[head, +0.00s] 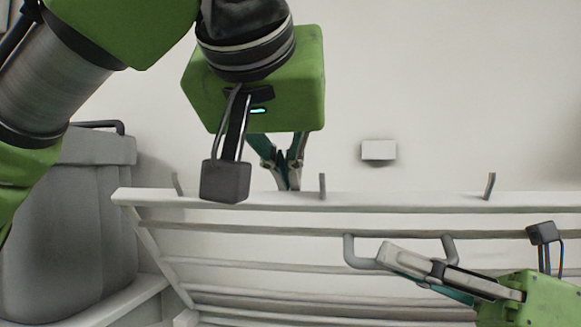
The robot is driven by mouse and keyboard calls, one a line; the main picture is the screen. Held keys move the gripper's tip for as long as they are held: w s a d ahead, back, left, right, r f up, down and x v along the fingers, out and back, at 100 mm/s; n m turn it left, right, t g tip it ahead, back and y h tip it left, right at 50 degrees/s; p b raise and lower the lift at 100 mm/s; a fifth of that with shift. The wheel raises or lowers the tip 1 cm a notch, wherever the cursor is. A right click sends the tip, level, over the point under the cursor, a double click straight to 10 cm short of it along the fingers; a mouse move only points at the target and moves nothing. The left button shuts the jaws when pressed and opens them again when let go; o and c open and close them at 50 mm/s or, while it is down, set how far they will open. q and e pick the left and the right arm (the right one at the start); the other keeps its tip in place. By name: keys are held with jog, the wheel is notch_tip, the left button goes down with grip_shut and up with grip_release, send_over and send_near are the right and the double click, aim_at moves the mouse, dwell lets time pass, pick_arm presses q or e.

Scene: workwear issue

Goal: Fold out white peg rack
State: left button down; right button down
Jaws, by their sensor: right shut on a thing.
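The white peg rack (400,205) spans the lower picture as long pale rails, with small grey pegs (322,186) along its top rail. A grey U-shaped handle (352,254) sits on its front. My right gripper (392,257) comes in from the lower right and is shut on the handle's middle, hiding that part. My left gripper (289,184) hangs above the top rail, between two pegs. Its fingers point down with their tips together at the rail's upper edge. I cannot tell whether they touch the rail.
A grey padded, seat-like thing (85,215) stands at the left, close to the rack's left end. A small white block (378,150) is on the pale wall above the rack. The wall to the upper right is otherwise clear.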

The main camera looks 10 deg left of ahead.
pick_arm(q)
jog(key=shift+s+d+f, duration=0.15)
jog(key=shift+s+f, duration=0.15)
jog(key=shift+s, duration=0.1)
pick_arm(e)
jog(key=shift+w+d+r+t, duration=0.3)
jog(key=shift+w+r+t, duration=0.1)
jog(key=shift+r, duration=0.1)
jog(key=c, duration=2.2)
grip_release()
jog(key=shift+o, duration=0.3)
jog(key=shift+a, duration=0.1)
pick_arm(q)
jog(key=shift+a, duration=0.2)
